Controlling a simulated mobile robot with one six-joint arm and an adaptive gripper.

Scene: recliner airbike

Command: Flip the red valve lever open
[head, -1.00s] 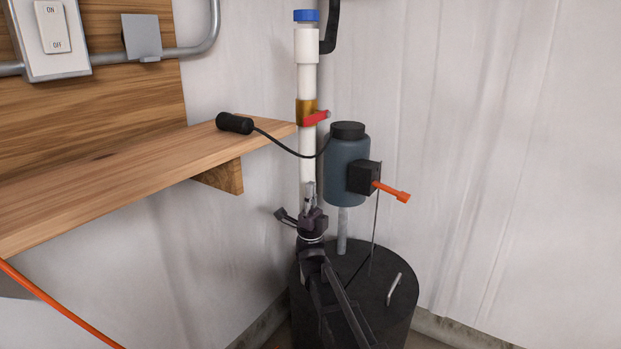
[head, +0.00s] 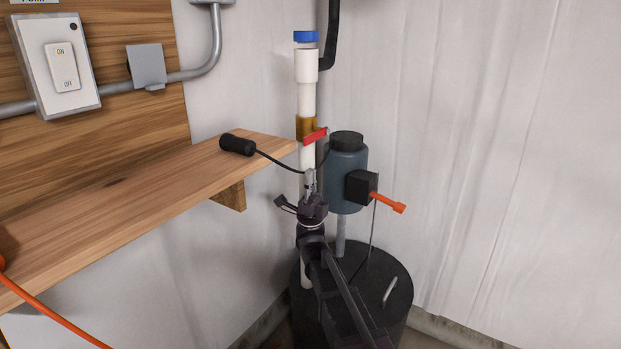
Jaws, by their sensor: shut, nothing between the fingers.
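The red valve lever (head: 315,136) sits on a brass valve body (head: 305,128) on the white vertical pipe (head: 306,98). The lever sticks out to the right of the pipe, roughly crosswise and tilted slightly up. My gripper (head: 310,178) is shut and empty. In the picture it is below the lever, in front of the lower pipe, with a visible gap between its tips and the lever. How far it is from the pipe in depth I cannot tell. The arm hides part of the lower pipe.
A wooden shelf (head: 130,193) is at the left, with a black cylinder (head: 238,145) whose cable runs behind the pipe. A blue-grey pump (head: 344,165) with an orange plug (head: 387,201) stands close on the right, above a black tank (head: 385,272). White walls close the corner.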

